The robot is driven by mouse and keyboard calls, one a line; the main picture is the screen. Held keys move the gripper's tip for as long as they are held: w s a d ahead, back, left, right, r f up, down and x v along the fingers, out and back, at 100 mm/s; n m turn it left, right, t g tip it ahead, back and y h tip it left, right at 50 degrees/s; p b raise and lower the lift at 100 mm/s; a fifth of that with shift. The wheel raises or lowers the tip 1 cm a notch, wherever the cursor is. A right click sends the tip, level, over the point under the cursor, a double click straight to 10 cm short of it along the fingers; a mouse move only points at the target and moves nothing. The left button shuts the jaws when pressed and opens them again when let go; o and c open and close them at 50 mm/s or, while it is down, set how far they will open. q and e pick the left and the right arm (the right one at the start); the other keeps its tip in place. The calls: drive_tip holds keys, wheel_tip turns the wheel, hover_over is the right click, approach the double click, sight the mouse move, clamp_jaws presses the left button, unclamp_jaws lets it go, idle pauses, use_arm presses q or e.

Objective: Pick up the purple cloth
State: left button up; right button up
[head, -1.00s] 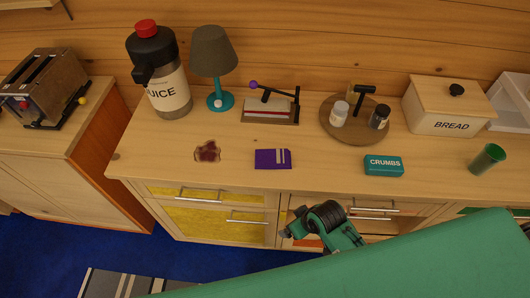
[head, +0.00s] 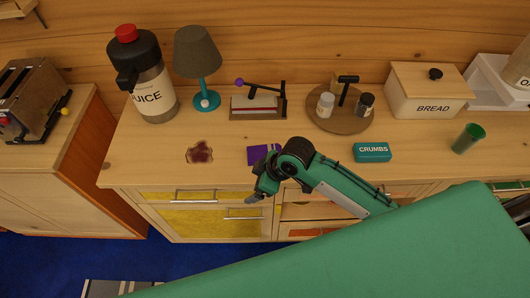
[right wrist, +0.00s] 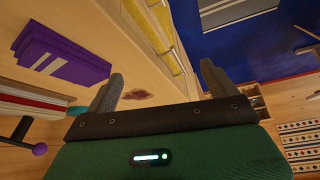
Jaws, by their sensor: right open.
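The purple cloth (head: 258,154) lies folded flat near the front edge of the counter, with pale stripes. In the head view my right arm hides its right part. The cloth also shows in the right wrist view (right wrist: 62,54), at the upper left, outside the fingers. My right gripper (head: 256,194) is in front of the counter's drawers, near the front edge and apart from the cloth. In the right wrist view its two fingers (right wrist: 161,74) are spread with nothing held between them. My left gripper is not in view.
A dark red stain (head: 199,152) lies left of the cloth and a teal crumbs tin (head: 372,152) right of it. Behind stand a juice jug (head: 150,85), a lamp (head: 197,52), a press-like device (head: 258,106) and a round wooden tray (head: 338,122).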

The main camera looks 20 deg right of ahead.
drive_tip(key=w+d+r+n+g, duration=0.2)
drive_tip(key=w+r+n, duration=0.1)
drive_tip(key=w+r, duration=0.15)
drive_tip(key=n+h, duration=0.1)
approach(266, 151)
drive_tip(key=a+f+p, duration=0.1)
drive_tip(key=w+f+p, duration=0.1)
drive_tip(key=f+p, duration=0.1)
drive_tip(key=shift+a, duration=0.35)
drive_tip(key=shift+a+f+p, duration=0.2)
drive_tip(key=shift+f+p, duration=0.1)
drive_tip(key=shift+p, duration=0.15)
drive_tip(key=x, duration=0.1)
drive_tip(key=p+x, duration=0.2)
drive_tip(key=x, duration=0.1)
drive_tip(key=shift+s+d+f, duration=0.1)
drive_tip(key=shift+s+d, duration=0.05)
drive_tip(key=shift+s, duration=0.15)
drive_tip(key=shift+f, duration=0.35)
drive_tip(key=shift+c, duration=0.2)
drive_tip(key=c, duration=1)
